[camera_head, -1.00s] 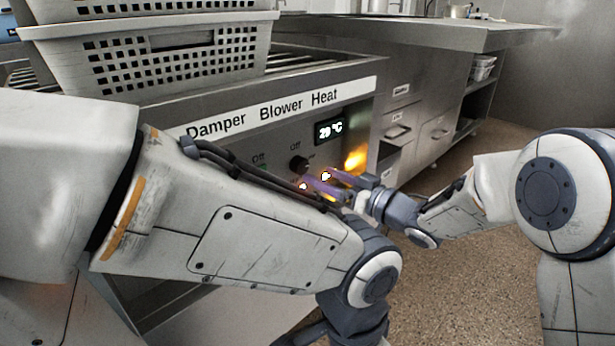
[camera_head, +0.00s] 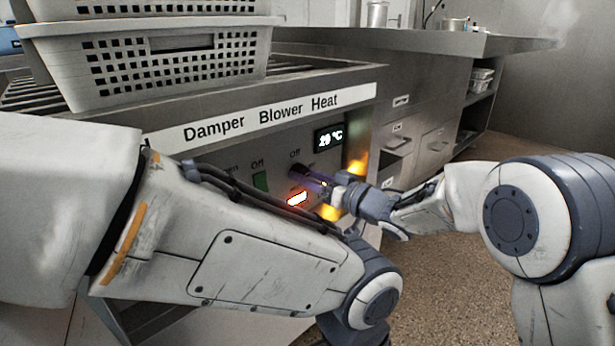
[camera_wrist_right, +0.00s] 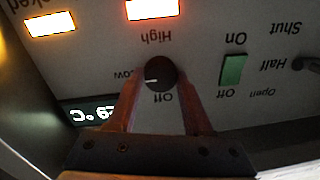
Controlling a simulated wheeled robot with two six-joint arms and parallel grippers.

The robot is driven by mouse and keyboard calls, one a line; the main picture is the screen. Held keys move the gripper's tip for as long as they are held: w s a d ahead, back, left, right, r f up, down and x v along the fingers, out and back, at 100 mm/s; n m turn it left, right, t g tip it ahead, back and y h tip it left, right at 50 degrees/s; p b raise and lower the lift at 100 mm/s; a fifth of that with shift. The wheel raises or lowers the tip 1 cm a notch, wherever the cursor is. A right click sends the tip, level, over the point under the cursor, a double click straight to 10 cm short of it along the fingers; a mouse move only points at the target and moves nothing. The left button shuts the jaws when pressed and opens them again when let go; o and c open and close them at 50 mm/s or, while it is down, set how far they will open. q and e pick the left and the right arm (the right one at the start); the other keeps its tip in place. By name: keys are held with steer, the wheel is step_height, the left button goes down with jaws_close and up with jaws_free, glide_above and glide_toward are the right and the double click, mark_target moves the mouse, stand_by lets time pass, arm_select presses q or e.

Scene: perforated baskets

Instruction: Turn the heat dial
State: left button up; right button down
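The heat dial (camera_wrist_right: 161,74) is a round black knob with a white mark, under the "Heat" label on the steel control panel (camera_head: 222,157). In the upside-down right wrist view, its mark points left, toward "Low". My right gripper (camera_wrist_right: 160,80) has one finger on each side of the dial, with the tips close to its edges; I cannot tell whether they touch. In the head view the right gripper (camera_head: 312,180) is at the panel and partly covers the dial. My left arm crosses in front of the panel; its gripper is out of view.
A temperature display (camera_head: 328,138) reads about 29 °C. A green switch (camera_head: 261,181) is left of the dial, and a lit indicator (camera_head: 297,199) is below it. White perforated baskets (camera_head: 150,65) are stacked on top. Steel drawers (camera_head: 405,150) stand to the right.

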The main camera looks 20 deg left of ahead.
steer(key=shift+n, duration=0.3)
steer(key=n+p, duration=0.1)
steer(key=n, duration=0.2)
steer(key=shift+r, duration=0.1)
steer(key=n+b, duration=0.2)
steer(key=n, duration=0.4)
steer(key=n+b, duration=0.3)
steer(key=n, duration=0.4)
steer(key=shift+s+a+n+t+h, duration=0.1)
steer(key=shift+s+n+t+h, duration=0.1)
steer(key=shift+n+t+h, duration=0.15)
stand_by(0.4)
steer(key=shift+c, duration=1.5)
jaws_free()
